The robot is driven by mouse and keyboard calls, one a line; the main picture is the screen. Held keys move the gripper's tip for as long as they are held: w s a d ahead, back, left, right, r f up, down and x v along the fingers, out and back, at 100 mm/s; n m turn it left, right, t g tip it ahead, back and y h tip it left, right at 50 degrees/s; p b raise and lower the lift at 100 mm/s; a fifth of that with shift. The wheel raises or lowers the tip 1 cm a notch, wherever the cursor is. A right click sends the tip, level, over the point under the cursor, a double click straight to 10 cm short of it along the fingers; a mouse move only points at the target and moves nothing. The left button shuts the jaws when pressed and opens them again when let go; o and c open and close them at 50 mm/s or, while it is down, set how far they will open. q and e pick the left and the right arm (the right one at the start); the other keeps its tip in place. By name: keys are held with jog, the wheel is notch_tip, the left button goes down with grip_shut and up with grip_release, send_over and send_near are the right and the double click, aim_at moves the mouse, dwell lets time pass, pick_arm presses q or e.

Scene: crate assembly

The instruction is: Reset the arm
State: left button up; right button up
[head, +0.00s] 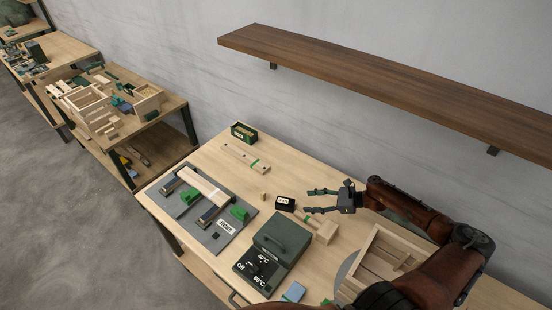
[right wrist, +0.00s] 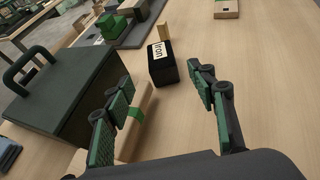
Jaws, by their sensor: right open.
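My right gripper (head: 318,201) is open and empty above the workbench, reaching in from the right of the head view. In the right wrist view its two green-padded fingers (right wrist: 158,85) stand wide apart. A small black box labelled "Iron" (right wrist: 163,66) stands on the bench beyond the fingertips; it also shows in the head view (head: 285,203). A wooden mallet-like piece with a green band (head: 323,229) lies below the gripper, partly hidden by the left finger in the wrist view. My left gripper is not in view.
A dark green case with a handle (head: 282,238) and a dial unit (head: 258,273) stand left of the gripper. A grey mat (head: 238,238) holds wooden and green parts. A wooden crate (head: 372,246) is by my right arm. A brown shelf (head: 390,78) hangs on the wall.

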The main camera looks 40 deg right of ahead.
aim_at(286, 202)
jog(key=x, duration=1.1)
jog(key=shift+w+a, duration=0.15)
jog(key=shift+w, duration=0.1)
jog(key=shift+w+r, duration=0.15)
jog(key=shift+r, duration=0.1)
notch_tip(286, 202, up, 3)
jog(key=shift+a+f, duration=0.1)
jog(key=shift+f, duration=0.05)
jog(key=shift+a, duration=0.2)
